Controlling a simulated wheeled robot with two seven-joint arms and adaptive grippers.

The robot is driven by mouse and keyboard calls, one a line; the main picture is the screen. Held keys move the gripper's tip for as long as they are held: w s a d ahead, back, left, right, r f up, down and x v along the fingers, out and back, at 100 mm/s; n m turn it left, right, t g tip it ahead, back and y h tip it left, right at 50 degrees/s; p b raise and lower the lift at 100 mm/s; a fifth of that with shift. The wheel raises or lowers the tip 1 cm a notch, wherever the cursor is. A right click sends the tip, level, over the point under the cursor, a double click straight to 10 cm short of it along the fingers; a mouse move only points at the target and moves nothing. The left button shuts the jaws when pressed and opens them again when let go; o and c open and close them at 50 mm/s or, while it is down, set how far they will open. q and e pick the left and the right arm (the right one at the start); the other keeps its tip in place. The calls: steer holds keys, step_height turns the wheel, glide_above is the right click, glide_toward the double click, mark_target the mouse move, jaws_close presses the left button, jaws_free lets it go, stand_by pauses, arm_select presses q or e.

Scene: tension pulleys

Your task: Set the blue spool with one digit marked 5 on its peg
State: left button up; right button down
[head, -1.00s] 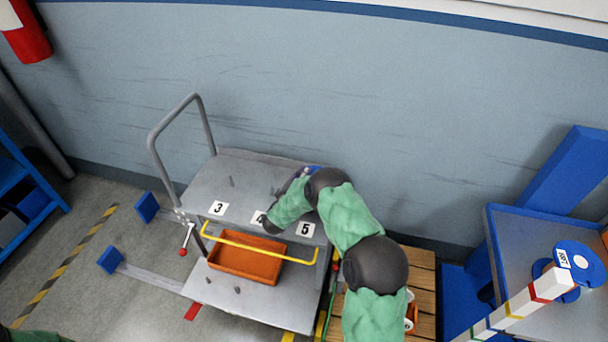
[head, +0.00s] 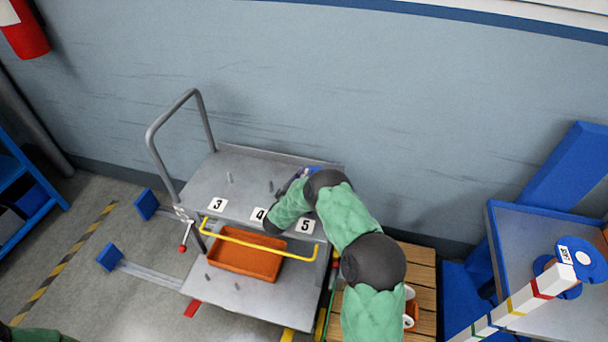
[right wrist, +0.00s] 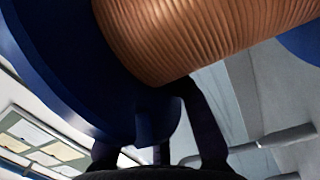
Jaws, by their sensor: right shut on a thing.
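The blue spool (right wrist: 60,75) with copper-coloured winding (right wrist: 200,30) fills much of the right wrist view. My right gripper (right wrist: 160,140) is shut on it, its dark fingers at the flange. No digit shows on the spool there. In the head view my right arm reaches over the cart's top shelf (head: 210,180) and hides most of the gripper; a bit of blue (head: 313,168) shows behind the wrist. The label 5 (head: 305,225) is on the shelf's front edge. The peg behind it is hidden by my arm. My left gripper is out of view.
Pegs stand behind labels 3 (head: 217,204) and 4 (head: 258,214). An orange bin (head: 245,262) sits below a yellow bar (head: 260,244). Another blue spool (head: 580,258) with a several-digit label is by a striped post (head: 518,303) at right. A wooden pallet (head: 418,262) lies beside the cart.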

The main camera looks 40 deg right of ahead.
steer(key=shift+f, duration=0.45)
stand_by(0.4)
steer(key=shift+s+a+f, duration=0.1)
steer(key=shift+f, duration=0.3)
stand_by(0.5)
steer(key=c, duration=1.1)
jaws_free()
steer(key=v, duration=1.2)
